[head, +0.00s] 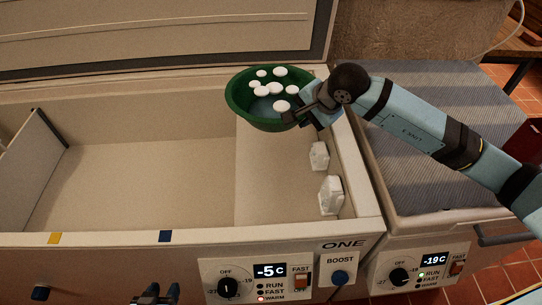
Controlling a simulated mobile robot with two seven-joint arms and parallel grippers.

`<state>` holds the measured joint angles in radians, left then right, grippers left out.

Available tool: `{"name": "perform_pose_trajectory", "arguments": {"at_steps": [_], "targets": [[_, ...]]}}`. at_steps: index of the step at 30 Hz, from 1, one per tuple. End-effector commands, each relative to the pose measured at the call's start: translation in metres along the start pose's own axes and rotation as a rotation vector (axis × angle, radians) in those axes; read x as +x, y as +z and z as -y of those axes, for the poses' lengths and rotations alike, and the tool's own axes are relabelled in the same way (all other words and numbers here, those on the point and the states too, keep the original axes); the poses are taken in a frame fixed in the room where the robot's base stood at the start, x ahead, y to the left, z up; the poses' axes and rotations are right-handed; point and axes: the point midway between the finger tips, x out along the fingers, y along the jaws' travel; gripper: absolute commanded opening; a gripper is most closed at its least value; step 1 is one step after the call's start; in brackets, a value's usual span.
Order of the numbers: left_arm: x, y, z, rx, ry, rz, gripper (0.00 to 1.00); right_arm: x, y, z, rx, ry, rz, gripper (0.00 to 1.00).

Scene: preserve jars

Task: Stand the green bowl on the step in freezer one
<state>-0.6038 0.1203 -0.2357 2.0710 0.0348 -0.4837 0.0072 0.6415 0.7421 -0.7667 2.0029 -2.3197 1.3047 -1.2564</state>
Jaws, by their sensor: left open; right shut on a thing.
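The green bowl (250,117) holds several white round pieces and is at the back right of freezer one (100,240), in front of its open lid. My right gripper (308,111) is shut on the bowl's right rim. The bowl looks level and overlaps the freezer's back edge in the picture. The pale step (275,170) fills the right end of the freezer, below and in front of the bowl. I cannot tell whether the bowl's base touches it. My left gripper (155,296) is open and empty at the bottom edge, in front of the freezer, only partly in view.
Two white frosty lumps (318,155) (330,195) sit along the right wall by the step. A divider panel (30,175) stands at the left. The freezer floor (150,185) is bare. Freezer two, showing -19C, has a grey striped cover (430,190); freezer one shows -5C.

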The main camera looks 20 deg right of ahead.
Motion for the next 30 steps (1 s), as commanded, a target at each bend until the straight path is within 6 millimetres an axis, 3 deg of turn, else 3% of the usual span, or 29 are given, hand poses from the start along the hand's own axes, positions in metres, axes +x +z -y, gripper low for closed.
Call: {"name": "perform_pose_trajectory", "arguments": {"at_steps": [5,18,30], "targets": [[0.001,0.002,-0.001,-0.002,0.0,0.003,0.43,0.021,0.001,-0.015,0.002,0.002,0.003,0.0],[0.001,0.005,-0.002,-0.001,0.002,0.008,0.43,0.112,0.001,-0.075,0.002,0.0,0.003,0.0],[0.001,0.006,0.0,0.006,0.002,0.007,0.43,0.143,0.001,-0.097,0.001,-0.001,0.002,0.0]]}}
